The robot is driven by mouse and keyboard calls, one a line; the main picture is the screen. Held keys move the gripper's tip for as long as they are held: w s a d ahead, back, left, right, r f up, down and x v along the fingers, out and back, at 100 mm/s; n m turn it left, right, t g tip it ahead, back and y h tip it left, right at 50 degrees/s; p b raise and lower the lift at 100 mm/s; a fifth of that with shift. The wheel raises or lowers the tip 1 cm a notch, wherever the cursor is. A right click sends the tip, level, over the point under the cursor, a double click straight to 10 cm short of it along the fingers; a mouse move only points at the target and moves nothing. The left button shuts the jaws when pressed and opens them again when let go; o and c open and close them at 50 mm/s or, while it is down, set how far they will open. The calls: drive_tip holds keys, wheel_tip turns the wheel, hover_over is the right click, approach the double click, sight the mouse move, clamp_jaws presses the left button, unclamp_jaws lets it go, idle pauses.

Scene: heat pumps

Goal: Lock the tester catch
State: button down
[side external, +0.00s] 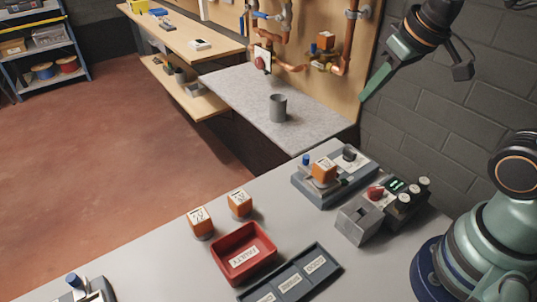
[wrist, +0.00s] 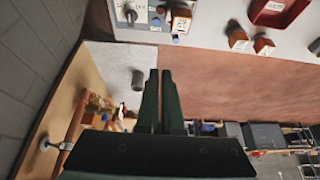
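The tester (side external: 330,190) is a blue-grey fixture on the bench near my base, with a light top plate and a dark dial (side external: 349,153). An orange-sided block (side external: 323,170) with a white top sits on it. A blue-tipped part (side external: 306,159), which looks like the catch, is at its left end; I cannot tell its position. The tester also shows at the top of the wrist view (wrist: 128,14). My gripper (side external: 364,98) is raised at the upper right, well away from the tester. Its green fingers look shut in the wrist view (wrist: 160,75), with nothing between them.
Beside the tester are a grey block (side external: 356,222) and a control box with a red knob (side external: 376,193). Two orange cubes, a red tray (side external: 220,262) and a dark labelled tray (side external: 318,277) are on the bench. A grey cup (side external: 278,107) stands on the far counter below copper pipes.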

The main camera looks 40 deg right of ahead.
drive_tip(key=w+a+f+g, duration=0.2)
drive_tip(key=w+g, duration=0.1)
drive_tip(key=w, duration=0.5)
drive_tip(key=w+a+f+g, duration=0.1)
drive_tip(key=w+f+g, duration=0.15)
drive_tip(key=w, duration=0.55)
drive_tip(key=f, duration=0.5)
drive_tip(key=a+f+g, duration=0.1)
drive_tip(key=f, duration=0.4)
drive_tip(key=w+f+g, duration=0.1)
drive_tip(key=f, duration=0.3)
drive_tip(key=shift+a+f+g, duration=0.15)
drive_tip(key=shift+f+g, duration=0.1)
drive_tip(key=shift+f, duration=0.15)
drive_tip(key=shift+s+f, duration=0.15)
drive_tip(key=shift+s, duration=1.8)
